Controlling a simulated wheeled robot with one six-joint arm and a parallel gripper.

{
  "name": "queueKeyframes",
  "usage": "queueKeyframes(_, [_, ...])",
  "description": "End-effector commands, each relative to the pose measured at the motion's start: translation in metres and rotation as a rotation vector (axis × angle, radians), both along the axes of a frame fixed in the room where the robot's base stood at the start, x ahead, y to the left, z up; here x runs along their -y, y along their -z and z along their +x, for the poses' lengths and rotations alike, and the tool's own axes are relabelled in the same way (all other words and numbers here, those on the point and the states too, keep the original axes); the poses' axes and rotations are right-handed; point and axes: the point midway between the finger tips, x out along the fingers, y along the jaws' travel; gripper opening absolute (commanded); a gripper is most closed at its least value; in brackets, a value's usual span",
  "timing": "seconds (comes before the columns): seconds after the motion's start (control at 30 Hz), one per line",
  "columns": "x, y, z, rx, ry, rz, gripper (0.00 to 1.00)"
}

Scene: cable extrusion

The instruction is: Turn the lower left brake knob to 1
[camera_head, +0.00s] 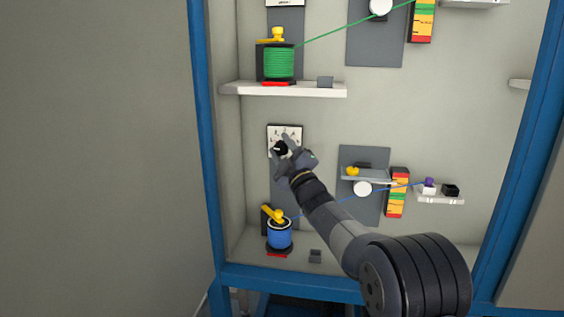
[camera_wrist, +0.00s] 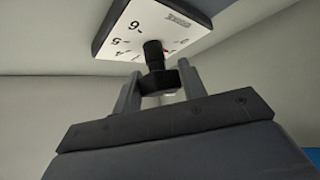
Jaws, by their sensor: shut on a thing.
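The lower left brake knob (camera_head: 280,148) is black and sits on a white dial plate (camera_head: 286,131) with dark marks, on the back wall above the blue spool. My gripper (camera_head: 284,156) is at the knob, with its fingers on either side of it. In the wrist view the knob (camera_wrist: 158,80) stands out from the dial plate (camera_wrist: 135,32), and my gripper (camera_wrist: 158,88) is shut on its wide part. Digits such as 4, 5 and 6 show on the plate. A small red mark shows beside the knob's stem. Which number the knob points to cannot be read.
The blue spool (camera_head: 279,236) with a yellow clamp stands below the dial. A shelf (camera_head: 300,90) with a green spool (camera_head: 279,64) is above. A grey panel (camera_head: 350,210) and a blue cable (camera_head: 340,203) lie right of my arm. Blue frame posts (camera_head: 206,140) bound the cabinet.

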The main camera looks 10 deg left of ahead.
Motion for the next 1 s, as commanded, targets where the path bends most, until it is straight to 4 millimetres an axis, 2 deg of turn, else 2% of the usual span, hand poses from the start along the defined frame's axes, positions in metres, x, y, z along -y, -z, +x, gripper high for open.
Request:
queueKeyframes(0.03, [-0.0002,0.0054,0.0003,-0.003,0.0,0.009,0.17])
queueKeyframes(0.67, [-0.0002,0.0019,0.0006,-0.007,0.001,0.045,0.17])
queueKeyframes(0.7, [-0.0002,0.0019,0.0006,-0.007,0.001,0.045,0.4])
queueKeyframes(0.93, [-0.0001,0.0012,0.0003,-0.005,0.001,0.045,0.59])
queueKeyframes(1.0, [-0.0001,0.0009,0.0003,-0.005,0.001,0.045,0.61])
